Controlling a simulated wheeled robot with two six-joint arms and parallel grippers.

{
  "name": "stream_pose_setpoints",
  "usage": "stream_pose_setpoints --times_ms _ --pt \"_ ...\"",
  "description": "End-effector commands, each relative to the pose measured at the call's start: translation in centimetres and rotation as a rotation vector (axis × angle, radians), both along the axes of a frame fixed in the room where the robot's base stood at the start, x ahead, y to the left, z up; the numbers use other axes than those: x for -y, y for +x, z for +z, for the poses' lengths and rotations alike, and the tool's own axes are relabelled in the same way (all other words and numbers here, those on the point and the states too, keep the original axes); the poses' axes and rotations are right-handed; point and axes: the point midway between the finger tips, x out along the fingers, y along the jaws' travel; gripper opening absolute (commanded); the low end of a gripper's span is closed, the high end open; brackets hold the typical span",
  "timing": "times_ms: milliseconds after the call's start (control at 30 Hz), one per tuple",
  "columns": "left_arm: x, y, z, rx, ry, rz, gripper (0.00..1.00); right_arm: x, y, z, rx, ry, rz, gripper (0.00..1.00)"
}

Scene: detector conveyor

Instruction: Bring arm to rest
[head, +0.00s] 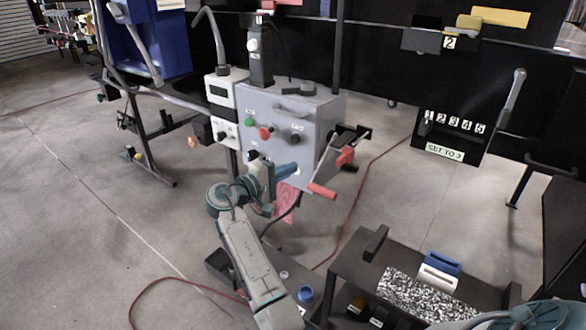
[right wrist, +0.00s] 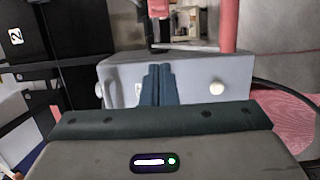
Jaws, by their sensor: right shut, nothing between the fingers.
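My right gripper (head: 287,170) is in front of the lower face of a grey control box (head: 318,117). Its blue fingers are shut together with nothing between them. In the right wrist view the closed fingers (right wrist: 158,86) point at the grey box (right wrist: 195,70), and I cannot tell how small the gap is. My right arm (head: 248,255) reaches up from the bottom of the head view, bent at the wrist. My left gripper is not in view.
A pink cloth (head: 287,203) hangs below the gripper. A dark table (head: 345,265) holds a speckled pad and blue and white blocks at lower right. The floor at left is mostly open, crossed by a red cable (head: 165,279).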

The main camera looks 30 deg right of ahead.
Motion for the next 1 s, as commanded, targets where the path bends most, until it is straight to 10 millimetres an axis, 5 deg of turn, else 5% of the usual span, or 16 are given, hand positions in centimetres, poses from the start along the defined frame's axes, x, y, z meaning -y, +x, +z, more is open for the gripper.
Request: stream_pose_setpoints --times_ms 400,533,667,800,1000 --pt "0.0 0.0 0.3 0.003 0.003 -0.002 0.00 0.0 0.0 0.0 0.000 0.000 0.000 0.00" --pt "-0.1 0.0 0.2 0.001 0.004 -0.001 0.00 0.5 -0.8 -1.8 0.003 0.036 0.012 0.00" --pt "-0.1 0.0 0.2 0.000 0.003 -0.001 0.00 1.7 -3.5 -6.9 0.022 0.159 0.052 0.00" --pt "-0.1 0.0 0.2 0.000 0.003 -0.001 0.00 2.7 -8.2 -13.9 0.061 0.360 0.114 0.00" --pt "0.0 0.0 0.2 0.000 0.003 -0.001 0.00 2.0 -15.8 -21.2 0.121 0.660 0.191 0.00"
